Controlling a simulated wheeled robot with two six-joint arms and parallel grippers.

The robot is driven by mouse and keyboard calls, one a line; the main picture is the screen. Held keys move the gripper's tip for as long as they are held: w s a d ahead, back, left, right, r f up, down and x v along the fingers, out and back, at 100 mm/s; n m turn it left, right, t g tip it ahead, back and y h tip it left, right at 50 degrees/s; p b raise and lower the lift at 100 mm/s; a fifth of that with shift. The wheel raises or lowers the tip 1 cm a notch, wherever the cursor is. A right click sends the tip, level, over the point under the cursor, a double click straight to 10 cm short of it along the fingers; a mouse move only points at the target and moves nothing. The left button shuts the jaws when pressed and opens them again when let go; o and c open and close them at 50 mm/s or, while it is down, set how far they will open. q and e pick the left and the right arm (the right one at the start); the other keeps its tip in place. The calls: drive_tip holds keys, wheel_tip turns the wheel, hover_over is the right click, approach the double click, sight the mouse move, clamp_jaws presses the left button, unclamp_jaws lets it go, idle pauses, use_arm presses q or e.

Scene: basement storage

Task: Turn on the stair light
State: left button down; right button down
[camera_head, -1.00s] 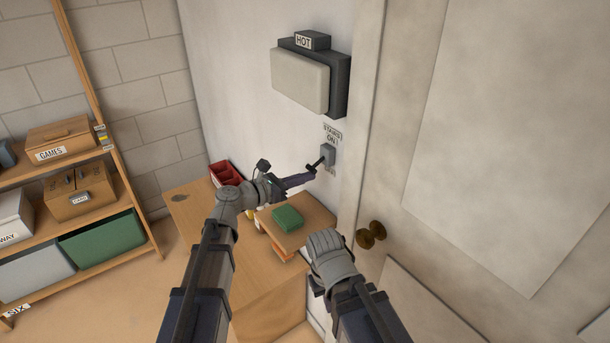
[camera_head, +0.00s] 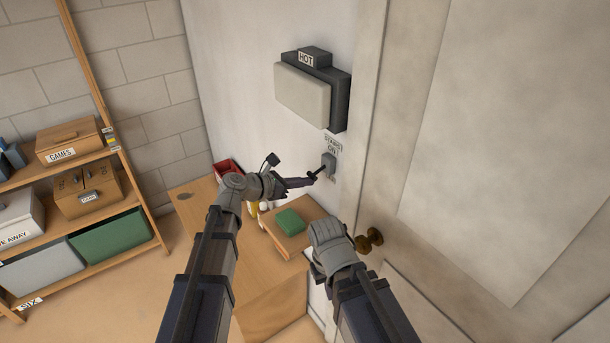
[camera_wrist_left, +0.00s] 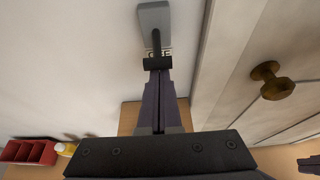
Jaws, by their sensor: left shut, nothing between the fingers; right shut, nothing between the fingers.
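The stair light switch (camera_head: 328,161) is a small grey box with a dark lever, on the white wall under a label reading STAIRS ON. It also shows at the top of the left wrist view (camera_wrist_left: 154,20), where its lever ends in a dark crossbar (camera_wrist_left: 158,63). My left gripper (camera_head: 311,181) is shut and empty, its fingertips right at the lever's end, just below the crossbar in the wrist view. I cannot tell whether they touch. My right gripper (camera_head: 327,235) is lower, near the door knob; it is shut, its fingertips mostly hidden.
A dark box marked HOT (camera_head: 340,98) juts from the wall above the switch. The door (camera_head: 470,160) with its brass knob (camera_head: 369,240) is on the right. Below are a wooden table (camera_head: 195,196), a green object (camera_head: 290,221) and a red tray (camera_head: 226,170). Shelves stand left.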

use_arm(q)
wheel_tip(320, 180, up, 5)
drive_tip(key=g+y+p, duration=0.3)
drive_tip(key=y+p, duration=0.1)
drive_tip(key=p, duration=0.8)
drive_tip(key=shift+g+y+p, duration=0.3)
drive_tip(key=shift+y+p, duration=0.1)
drive_tip(key=shift+w+r, duration=0.1)
drive_tip(key=shift+r, duration=0.05)
drive_tip(key=shift+d+r+p, duration=0.1)
drive_tip(key=shift+r+p, duration=0.05)
drive_tip(key=shift+p, duration=0.15)
drive_tip(key=shift+a+f+b, duration=0.25)
drive_tip(key=shift+f+b, duration=0.2)
drive_tip(key=shift+f, duration=0.05)
drive_tip(key=p, duration=0.5)
approach(311, 175)
drive_tip(key=s+a, duration=0.2)
drive_tip(key=shift+s+a+r+p, duration=0.1)
drive_tip(key=shift+a+r+p, duration=0.4)
drive_tip(key=shift+r, duration=0.3)
